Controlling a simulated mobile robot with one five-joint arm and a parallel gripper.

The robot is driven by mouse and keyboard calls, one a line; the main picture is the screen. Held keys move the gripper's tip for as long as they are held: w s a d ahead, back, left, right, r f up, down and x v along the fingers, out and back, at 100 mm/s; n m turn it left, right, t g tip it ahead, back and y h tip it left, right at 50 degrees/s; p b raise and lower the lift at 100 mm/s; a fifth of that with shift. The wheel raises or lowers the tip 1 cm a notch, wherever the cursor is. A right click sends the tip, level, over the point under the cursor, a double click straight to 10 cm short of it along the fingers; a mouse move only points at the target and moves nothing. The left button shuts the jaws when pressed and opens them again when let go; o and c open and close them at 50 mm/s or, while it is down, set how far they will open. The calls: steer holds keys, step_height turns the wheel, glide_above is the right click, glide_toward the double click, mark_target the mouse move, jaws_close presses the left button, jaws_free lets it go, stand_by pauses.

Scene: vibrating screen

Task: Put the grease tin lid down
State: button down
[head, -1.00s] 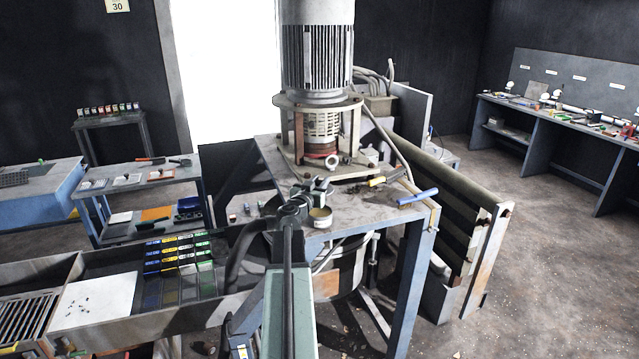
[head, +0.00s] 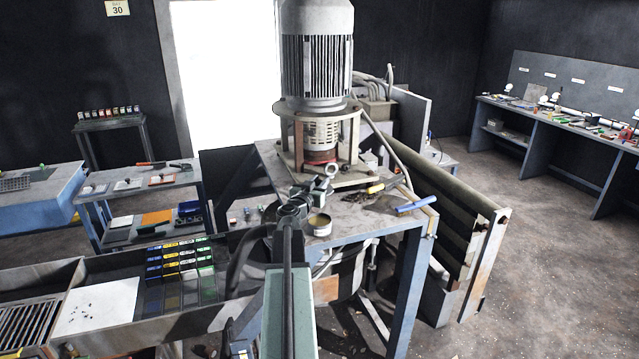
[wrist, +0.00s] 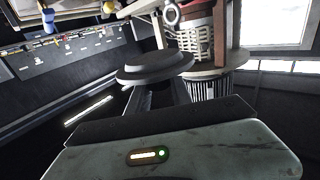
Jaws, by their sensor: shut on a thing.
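My gripper (wrist: 165,92) is shut on the grease tin lid (wrist: 155,68), a dark grey round disc held between the fingers in the wrist view. In the head view my gripper (head: 322,184) is over the grey machine table, and the lid is hard to make out there. The open grease tin (head: 320,228), with a tan top, stands on the table just below and in front of my gripper. I cannot tell the exact gap between lid and table.
A large motor (head: 317,60) on a round flange stands behind my gripper. A yellow-handled tool (head: 375,188) and a blue-handled tool (head: 416,204) lie to the right. Bare table surface (head: 355,222) shows right of the tin.

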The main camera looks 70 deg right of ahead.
step_height(320, 180, up, 2)
steer(key=shift+r+p, duration=0.2)
steer(key=shift+p, duration=0.6)
steer(key=shift+f, duration=0.1)
steer(key=shift+f, duration=0.1)
